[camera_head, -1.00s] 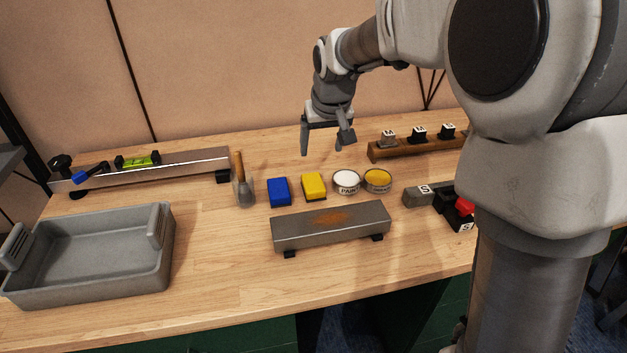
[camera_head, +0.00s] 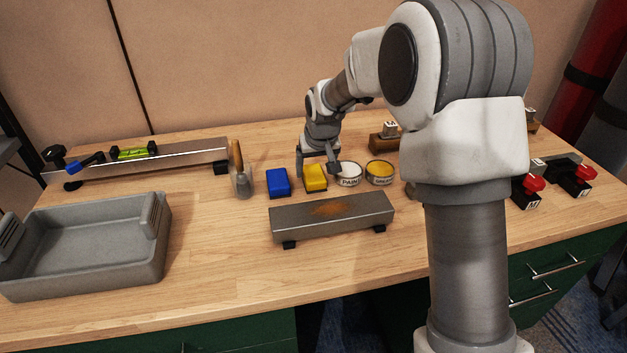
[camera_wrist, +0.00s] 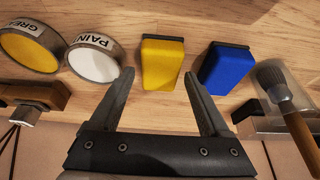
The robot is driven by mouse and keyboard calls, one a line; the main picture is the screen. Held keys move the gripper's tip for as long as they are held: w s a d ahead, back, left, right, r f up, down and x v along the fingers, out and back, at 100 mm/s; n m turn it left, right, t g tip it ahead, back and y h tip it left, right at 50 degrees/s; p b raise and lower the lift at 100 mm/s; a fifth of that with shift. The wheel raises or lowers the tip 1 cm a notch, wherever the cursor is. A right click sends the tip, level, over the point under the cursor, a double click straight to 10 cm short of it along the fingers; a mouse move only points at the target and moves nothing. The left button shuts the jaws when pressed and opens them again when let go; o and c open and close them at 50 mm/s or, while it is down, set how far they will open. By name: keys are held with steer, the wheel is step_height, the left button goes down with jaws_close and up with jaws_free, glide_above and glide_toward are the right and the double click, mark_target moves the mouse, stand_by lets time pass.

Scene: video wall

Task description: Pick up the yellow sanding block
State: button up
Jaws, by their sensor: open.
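The yellow sanding block (camera_head: 315,178) stands on the wooden bench between a blue block (camera_head: 278,183) and a white paint tin (camera_head: 348,174). My gripper (camera_head: 318,173) is low at the yellow block, with its fingers apart. In the wrist view the yellow block (camera_wrist: 162,64) lies ahead, between the lines of the two open fingers of my gripper (camera_wrist: 156,82). The blue block (camera_wrist: 227,69) is beyond the right finger, and the paint tin (camera_wrist: 94,60) is near the left fingertip. Whether a finger touches anything cannot be told.
A rusty metal bar (camera_head: 335,213) on feet lies in front of the blocks. A brush (camera_head: 239,168) stands left of the blue block, and a yellow-topped tin (camera_head: 380,172) stands right of the paint tin. A grey tray (camera_head: 85,283) is at front left.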

steer(key=x, duration=0.3)
steer(key=shift+r, duration=0.1)
steer(key=shift+c, duration=0.2)
steer(key=c, duration=1.1)
steer(key=shift+r, duration=0.15)
step_height(320, 180, up, 4)
steer(key=shift+r+p, duration=0.1)
steer(key=shift+p, duration=0.55)
steer(key=s+d+r, duration=0.1)
steer(key=d+r, duration=0.1)
steer(key=d, duration=0.1)
steer(key=s+d+r+p, duration=0.1)
steer(key=d+r, duration=0.1)
steer(key=d, duration=0.2)
steer(key=s+d+r+p, duration=0.1)
steer(key=s+d+r, duration=0.1)
steer(key=d, duration=0.1)
steer(key=shift+s+d+r, duration=0.1)
steer(key=shift+d+r, duration=0.2)
steer(key=shift+d, duration=0.1)
